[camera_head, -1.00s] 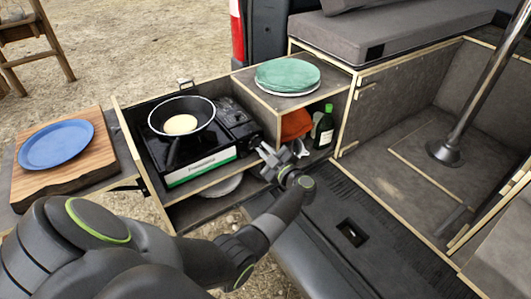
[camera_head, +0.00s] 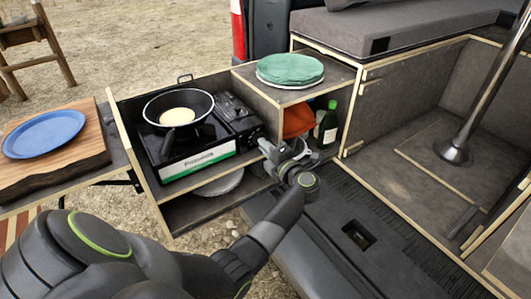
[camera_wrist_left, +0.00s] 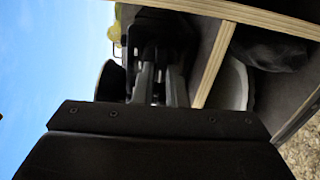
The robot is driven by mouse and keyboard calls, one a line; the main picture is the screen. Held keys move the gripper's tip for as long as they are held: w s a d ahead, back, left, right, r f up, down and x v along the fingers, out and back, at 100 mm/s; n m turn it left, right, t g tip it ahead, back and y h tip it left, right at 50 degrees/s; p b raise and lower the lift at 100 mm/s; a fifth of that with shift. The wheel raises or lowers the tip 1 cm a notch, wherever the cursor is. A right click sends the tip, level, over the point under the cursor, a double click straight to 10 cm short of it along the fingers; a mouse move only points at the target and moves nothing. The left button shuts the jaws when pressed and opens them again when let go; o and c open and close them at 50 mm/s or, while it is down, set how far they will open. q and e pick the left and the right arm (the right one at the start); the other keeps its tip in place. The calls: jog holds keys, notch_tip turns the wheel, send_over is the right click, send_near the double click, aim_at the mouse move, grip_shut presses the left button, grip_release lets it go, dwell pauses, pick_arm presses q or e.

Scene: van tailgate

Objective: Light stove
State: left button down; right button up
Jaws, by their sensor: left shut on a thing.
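The camping stove (camera_head: 205,160) is black with a pale front panel and sits in the pulled-out drawer. A black frying pan (camera_head: 150,112) with a round, pale yellow thing in it stands on the burner. My left gripper (camera_head: 268,150) is at the right front end of the stove, by its control side. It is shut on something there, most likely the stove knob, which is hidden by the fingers. In the left wrist view the fingers (camera_wrist_left: 158,85) are dark and hide their tips. No flame is visible. My right gripper is out of view.
A green plate stack (camera_head: 290,70) tops the cubby right of the stove, with a green bottle (camera_head: 327,125) inside. A pale plate (camera_head: 218,184) lies below the stove. A blue plate (camera_head: 44,135) lies on a wooden board (camera_head: 85,155) at left.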

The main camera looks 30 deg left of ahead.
pick_arm(q)
jog(key=n+b, duration=0.4)
jog(key=n, duration=0.1)
jog(key=shift+f, duration=0.3)
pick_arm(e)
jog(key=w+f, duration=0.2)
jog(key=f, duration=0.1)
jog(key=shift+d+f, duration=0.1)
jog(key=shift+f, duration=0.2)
pick_arm(q)
jog(key=shift+n+b, duration=0.3)
jog(key=shift+n, duration=0.1)
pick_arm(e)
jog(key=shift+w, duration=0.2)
pick_arm(q)
jog(key=c, duration=1.5)
grip_release()
jog(key=shift+o, duration=0.2)
jog(key=shift+r, duration=0.1)
jog(key=shift+d, duration=0.1)
